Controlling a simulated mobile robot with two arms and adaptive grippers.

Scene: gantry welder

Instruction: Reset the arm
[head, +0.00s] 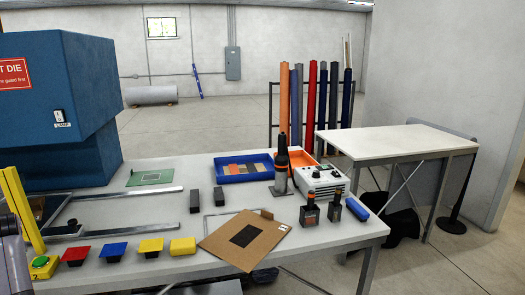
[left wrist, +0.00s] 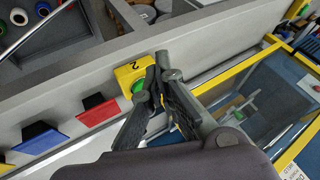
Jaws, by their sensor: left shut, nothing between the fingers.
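My left gripper (left wrist: 162,75) shows in the left wrist view with its dark fingers closed together and nothing between them. Its tips are over or beside the yellow box (left wrist: 128,71) marked 2, and they partly hide its green button (left wrist: 139,86). I cannot tell whether they touch it. In the head view the yellow box (head: 46,272) with the green button (head: 40,262) sits at the table's front left. A grey part of my left arm (head: 14,262) shows at the left edge there; its fingers are not visible. My right gripper is in neither view.
Red (head: 75,256), blue (head: 114,252) and yellow (head: 150,248) blocks line the table front. A yellow post (head: 22,210) stands by the box. A blue machine (head: 60,115) fills the back left. Cardboard (head: 215,240) lies near the front. A white side table (head: 400,140) stands at right.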

